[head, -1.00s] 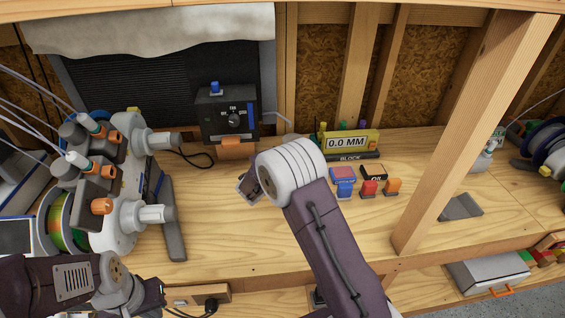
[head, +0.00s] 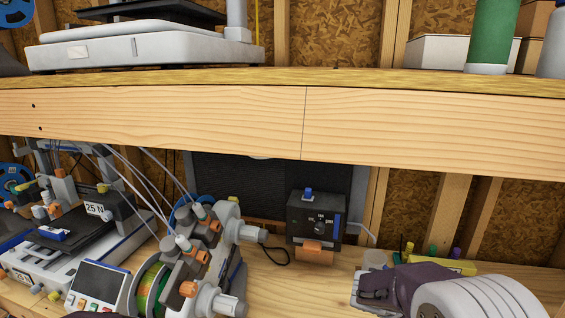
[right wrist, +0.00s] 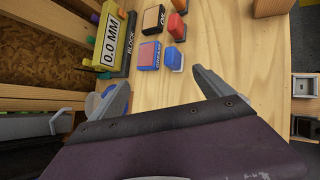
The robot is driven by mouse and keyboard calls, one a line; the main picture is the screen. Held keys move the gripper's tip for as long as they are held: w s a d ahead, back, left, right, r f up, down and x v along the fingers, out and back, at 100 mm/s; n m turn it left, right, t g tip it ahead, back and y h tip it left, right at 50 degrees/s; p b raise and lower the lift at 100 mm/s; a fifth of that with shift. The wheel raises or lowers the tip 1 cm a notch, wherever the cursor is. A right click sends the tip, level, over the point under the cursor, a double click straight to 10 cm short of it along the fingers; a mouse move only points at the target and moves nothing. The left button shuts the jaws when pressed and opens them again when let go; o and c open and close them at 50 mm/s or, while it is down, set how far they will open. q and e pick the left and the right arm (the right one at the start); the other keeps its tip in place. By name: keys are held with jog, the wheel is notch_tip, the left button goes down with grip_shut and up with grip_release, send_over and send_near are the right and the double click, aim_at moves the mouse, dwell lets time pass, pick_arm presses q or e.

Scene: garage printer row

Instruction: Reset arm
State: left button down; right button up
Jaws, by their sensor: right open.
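My right arm shows at the lower right of the head view, its white-banded joint nearest. My right gripper (right wrist: 163,88) is open in the right wrist view, with its two grey fingers spread wide over the wooden bench and nothing between them. Beyond the fingers lie a blue-edged pad (right wrist: 149,56) and a blue block (right wrist: 173,60). My left gripper is not in the head view.
A black control box (head: 316,222) with a dial stands on the bench. A grey spool machine (head: 190,265) is to its left, and a printer (head: 75,235) farther left. A yellow 0.0 MM gauge (right wrist: 110,38) stands near the right gripper. A wooden shelf beam (head: 300,118) crosses above.

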jog(key=s+a+f+m+g+y, duration=0.1)
jog(key=s+a+f+m+y, duration=0.1)
jog(key=s+a+m, duration=0.2)
jog(key=s+a+f+m+g+y, duration=0.1)
jog(key=s+a+f+m+y, duration=0.1)
jog(key=s+a+m+y, duration=0.1)
jog(key=s+a+f+m+g+y, duration=0.1)
jog(key=s+a+f+m+y, duration=0.1)
jog(key=s+a+m, duration=0.3)
jog(key=shift+s+a+f+m+y+p, duration=0.2)
jog(key=shift+s+m, duration=0.35)
jog(key=shift+s, duration=0.3)
jog(key=shift+s+a+f+m+y+p, duration=0.1)
jog(key=shift+s+a+m+p, duration=0.05)
jog(key=shift+s+m, duration=0.55)
jog(key=a+m, duration=0.2)
jog(key=shift+w+f+m+y, duration=0.15)
jog(key=shift+w+m+y, duration=0.1)
jog(key=shift+m+y, duration=0.15)
jog(key=shift+d, duration=0.1)
